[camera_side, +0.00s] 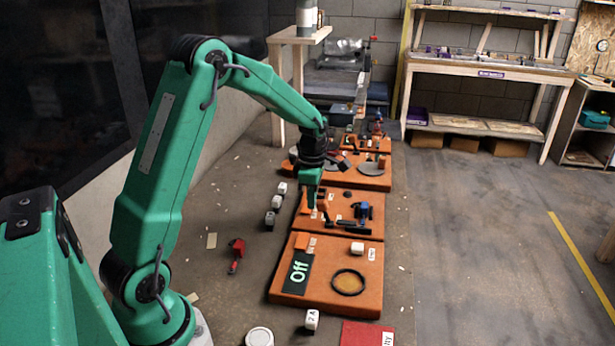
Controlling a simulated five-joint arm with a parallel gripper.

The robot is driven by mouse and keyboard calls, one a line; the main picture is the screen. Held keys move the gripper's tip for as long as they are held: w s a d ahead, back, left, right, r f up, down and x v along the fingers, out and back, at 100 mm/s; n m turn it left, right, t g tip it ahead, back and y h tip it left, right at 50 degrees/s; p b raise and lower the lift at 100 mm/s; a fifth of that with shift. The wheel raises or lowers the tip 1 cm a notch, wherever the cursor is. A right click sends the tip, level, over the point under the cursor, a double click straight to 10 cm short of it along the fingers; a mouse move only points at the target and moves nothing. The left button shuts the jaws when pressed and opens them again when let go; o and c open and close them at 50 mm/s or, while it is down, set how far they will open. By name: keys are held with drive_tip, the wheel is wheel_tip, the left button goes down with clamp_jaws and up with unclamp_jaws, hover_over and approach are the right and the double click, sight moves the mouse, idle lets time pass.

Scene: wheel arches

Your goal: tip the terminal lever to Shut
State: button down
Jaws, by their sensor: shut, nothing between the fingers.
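My gripper (313,206) is shut and empty. It points down over the left part of the second orange panel (372,231), counted from the front. A black lever-like bar (345,234) on that panel lies just right of and below the fingertips. I cannot tell whether they touch it. A blue and black part (362,214) sits to its right. The panel's small labels are too small to read, so I cannot tell which part is the terminal lever or where Shut is marked.
The front orange panel (330,303) carries an "Off" plate (298,272), a black ring (349,282) and a white block (357,248). More orange panels stand behind. White cubes (276,203) and a red tool (236,255) lie at left. The floor at right is clear.

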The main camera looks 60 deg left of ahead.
sight(326, 203)
drive_tip(key=shift+w+d, duration=0.15)
drive_tip(key=shift+w+d+r, duration=0.45)
drive_tip(key=shift+w+d, duration=0.2)
drive_tip(key=shift+w, duration=0.05)
drive_tip(key=shift+w+d+r, duration=0.15)
drive_tip(key=shift+w+d, duration=0.4)
drive_tip(key=shift+d, duration=0.05)
drive_tip(key=shift+r, duration=0.2)
drive_tip(key=shift+r, duration=0.6)
drive_tip(key=shift+s+a+r, duration=0.1)
drive_tip(key=shift+s+a, duration=0.05)
